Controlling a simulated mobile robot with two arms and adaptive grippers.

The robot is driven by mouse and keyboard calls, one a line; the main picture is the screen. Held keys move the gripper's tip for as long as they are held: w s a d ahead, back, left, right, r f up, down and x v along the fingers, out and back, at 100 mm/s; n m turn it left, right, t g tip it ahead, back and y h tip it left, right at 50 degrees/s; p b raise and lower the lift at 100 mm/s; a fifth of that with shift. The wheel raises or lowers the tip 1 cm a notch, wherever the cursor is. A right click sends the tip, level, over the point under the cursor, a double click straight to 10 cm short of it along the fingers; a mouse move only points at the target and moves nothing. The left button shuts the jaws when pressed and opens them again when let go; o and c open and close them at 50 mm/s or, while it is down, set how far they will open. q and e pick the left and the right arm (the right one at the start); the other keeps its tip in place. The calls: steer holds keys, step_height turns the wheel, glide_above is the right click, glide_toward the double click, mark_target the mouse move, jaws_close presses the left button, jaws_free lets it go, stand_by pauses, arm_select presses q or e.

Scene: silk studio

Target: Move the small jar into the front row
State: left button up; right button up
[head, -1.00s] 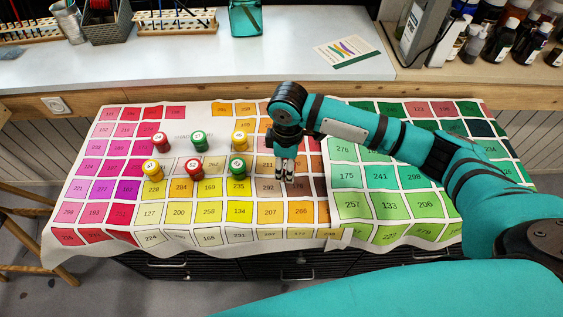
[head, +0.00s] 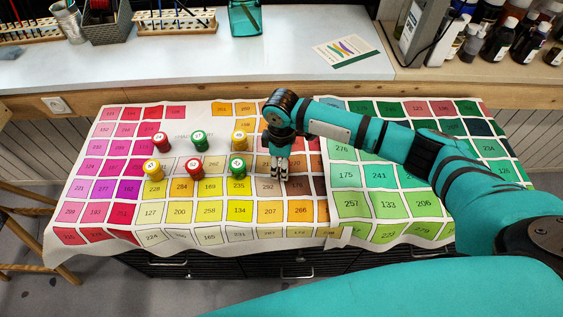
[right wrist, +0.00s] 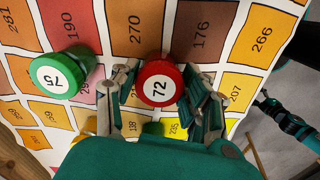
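A small jar with a round red lid marked 72 (right wrist: 158,84) is between the fingers of my right gripper (right wrist: 160,92) in the right wrist view. The fingers meet its sides, front and back. In the head view my right gripper (head: 280,176) hangs low over the cloth, right of the front row, and hides this jar. The front row shows a yellow jar (head: 153,170), a red jar (head: 195,169) and a green jar (head: 237,168). The back row shows a red jar (head: 160,142), a green jar (head: 199,141) and a yellow jar (head: 240,141).
A green-lidded jar marked 75 (right wrist: 62,74) stands close beside my gripper in the right wrist view. The numbered colour-chart cloth (head: 345,234) is clear in front. A white counter (head: 270,72) with racks and bottles (head: 500,40) lies behind.

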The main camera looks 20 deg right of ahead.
steer(key=o, duration=0.3)
steer(key=shift+o, duration=0.2)
steer(key=shift+r, duration=0.1)
step_height(320, 180, up, 12)
stand_by(0.6)
